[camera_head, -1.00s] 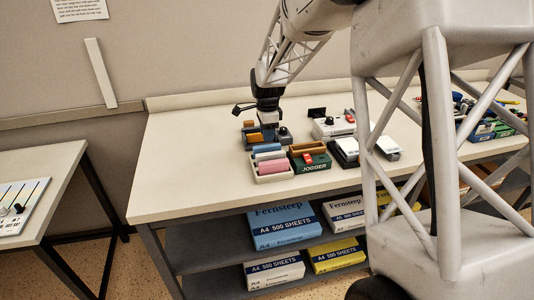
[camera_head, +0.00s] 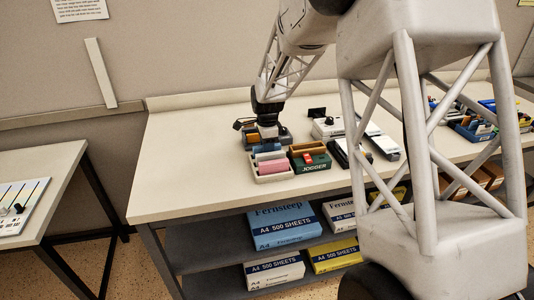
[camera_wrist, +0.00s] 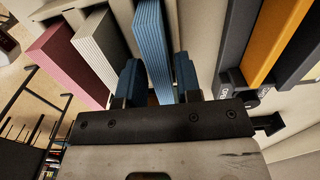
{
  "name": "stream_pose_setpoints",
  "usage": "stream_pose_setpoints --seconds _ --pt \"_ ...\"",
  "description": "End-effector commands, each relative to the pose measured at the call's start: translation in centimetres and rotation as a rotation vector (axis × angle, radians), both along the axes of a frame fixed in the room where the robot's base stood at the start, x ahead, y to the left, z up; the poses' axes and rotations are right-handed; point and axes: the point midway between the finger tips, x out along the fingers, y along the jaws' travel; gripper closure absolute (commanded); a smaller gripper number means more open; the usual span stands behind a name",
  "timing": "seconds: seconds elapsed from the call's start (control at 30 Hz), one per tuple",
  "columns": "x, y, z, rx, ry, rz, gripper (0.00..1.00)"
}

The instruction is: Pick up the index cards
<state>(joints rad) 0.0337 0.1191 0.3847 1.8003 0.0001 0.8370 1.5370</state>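Stacks of index cards stand side by side in a cream tray (camera_head: 274,179) on the worktop: pink cards (camera_head: 278,166), greyish-white cards (camera_head: 268,156) and blue cards at the back. The wrist view shows the pink (camera_wrist: 62,58), greyish-white (camera_wrist: 97,48) and blue stacks (camera_wrist: 152,35). My gripper (camera_wrist: 158,82) has its blue fingertips on either side of the blue stack, whose end lies between them. The fingers look open, but contact is hard to judge. In the head view my gripper (camera_head: 268,134) is low over the tray's back end, partly hiding the blue stack.
A green box marked JOGGER (camera_head: 312,163) stands close on the tray's right. A dark holder with an orange piece (camera_wrist: 274,40) is near my right finger. A white device (camera_head: 328,128) stands behind. The worktop's left part (camera_head: 190,165) is clear.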

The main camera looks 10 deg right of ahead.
Motion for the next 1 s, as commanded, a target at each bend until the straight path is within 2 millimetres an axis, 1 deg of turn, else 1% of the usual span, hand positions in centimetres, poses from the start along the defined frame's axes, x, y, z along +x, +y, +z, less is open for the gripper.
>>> stream_pose_setpoints --seconds 0.1,0.6,0.63,0.83,1.0 --pt "-0.02 0.0 -0.41 0.0 0.001 0.0 0.68" --pt "-0.02 0.0 -0.41 0.0 0.0 0.0 0.68" --pt "-0.02 -0.01 -0.41 0.0 0.0 0.0 0.7" --pt "-0.02 0.0 -0.41 0.0 0.0 0.0 1.0" --pt "-0.01 0.0 -0.4 0.0 0.0 0.0 1.0"
